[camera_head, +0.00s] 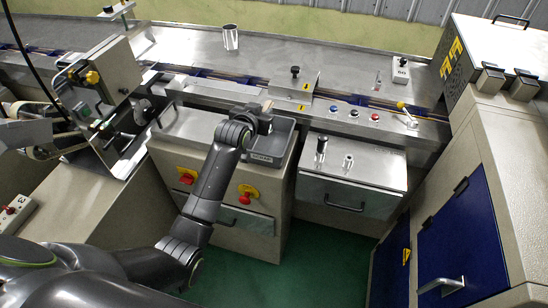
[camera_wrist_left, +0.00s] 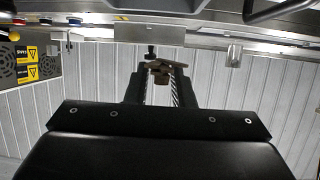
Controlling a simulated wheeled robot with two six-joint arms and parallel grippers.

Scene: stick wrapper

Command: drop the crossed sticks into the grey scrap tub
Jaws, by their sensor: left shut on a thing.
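My left gripper (camera_head: 264,117) comes in over the grey scrap tub (camera_head: 284,148), which sits on the cabinet top in front of the conveyor and has a small label on its front. The gripper is shut on the crossed sticks (camera_head: 268,105), a small tan piece showing at its tip. In the left wrist view the brown crossed sticks (camera_wrist_left: 160,68) lie across and between the two dark fingers of the left gripper (camera_wrist_left: 161,78). The arm and gripper hide part of the tub, and I cannot tell the sticks' exact height above it. My right gripper is not in view.
A steel box with two posts (camera_head: 350,188) stands right of the tub's cabinet. The conveyor rail with buttons (camera_head: 354,113) runs behind. A metal cup (camera_head: 230,38) stands on the back table. A red knob (camera_head: 245,198) is on the cabinet front.

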